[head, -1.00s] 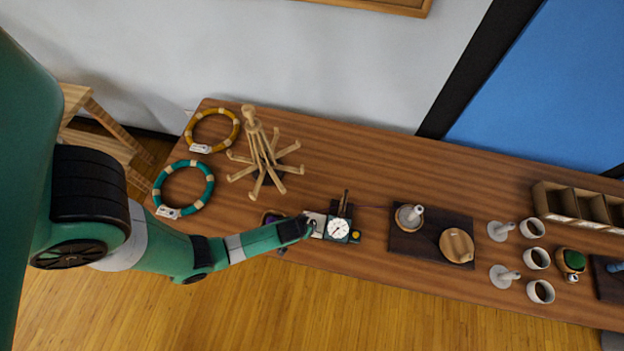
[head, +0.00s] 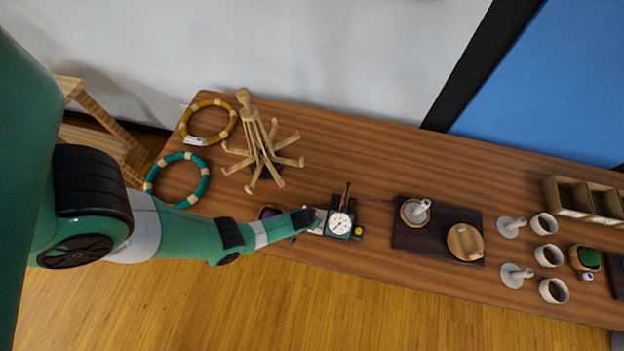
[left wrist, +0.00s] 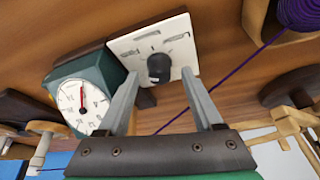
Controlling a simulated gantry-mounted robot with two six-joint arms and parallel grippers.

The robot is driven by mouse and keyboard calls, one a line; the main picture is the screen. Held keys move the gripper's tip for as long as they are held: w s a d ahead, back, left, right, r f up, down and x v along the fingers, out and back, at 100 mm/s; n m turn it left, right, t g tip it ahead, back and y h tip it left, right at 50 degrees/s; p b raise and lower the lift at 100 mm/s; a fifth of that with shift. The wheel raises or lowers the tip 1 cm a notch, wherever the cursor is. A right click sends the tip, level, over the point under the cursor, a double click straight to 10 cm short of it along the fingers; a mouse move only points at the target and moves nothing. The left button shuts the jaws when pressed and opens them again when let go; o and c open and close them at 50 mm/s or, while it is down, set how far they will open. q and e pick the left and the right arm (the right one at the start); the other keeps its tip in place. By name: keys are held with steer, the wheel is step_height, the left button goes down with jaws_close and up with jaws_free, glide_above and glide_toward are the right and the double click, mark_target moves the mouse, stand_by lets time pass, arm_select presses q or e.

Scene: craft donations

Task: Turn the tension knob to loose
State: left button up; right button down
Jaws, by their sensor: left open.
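The tension knob (left wrist: 158,68) is a round black knob on a white plate (left wrist: 182,42) with printed labels too small to read. I cannot tell which label it points to. My left gripper (left wrist: 161,78) is open, its two fingers on either side of the knob with visible space around it. In the head view, my left gripper (head: 308,219) is over the white plate (head: 318,226), which it mostly covers, and the knob is hidden. A green gauge box (head: 340,223) with a white dial stands right beside the plate. My right gripper is not in view.
A purple yarn ball (left wrist: 300,12) sits close by, and its strand runs past the plate. A wooden swift (head: 262,150) stands behind. To the right are a dark board (head: 438,238), white cups (head: 548,256) and a divided wooden tray (head: 575,196).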

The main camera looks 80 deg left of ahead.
arm_select(q)
jaws_close()
